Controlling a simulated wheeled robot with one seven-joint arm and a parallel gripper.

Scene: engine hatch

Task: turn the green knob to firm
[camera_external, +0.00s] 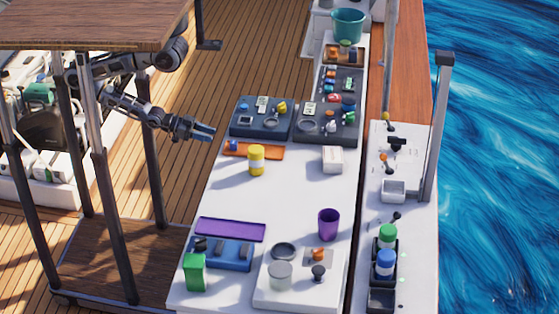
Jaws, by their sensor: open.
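My gripper (205,132) is in the air at the left edge of the white counter, left of the dark panels, with its open fingers pointing right and nothing between them. The nearer right dark panel (314,137) carries several small controls. A small green knob-like part (348,118) shows at its right side, below a blue one. It is too small to tell its setting or any "firm" mark. My gripper is well apart from it, with the left dark panel (262,133) in between.
An orange tray (272,153) and a yellow can (256,161) stand near my gripper. A white box (332,159), purple cup (328,224), purple tray (213,230) and green box (195,272) are on the counter (285,200). Its middle is clear. A teal bucket (348,27) stands at the back.

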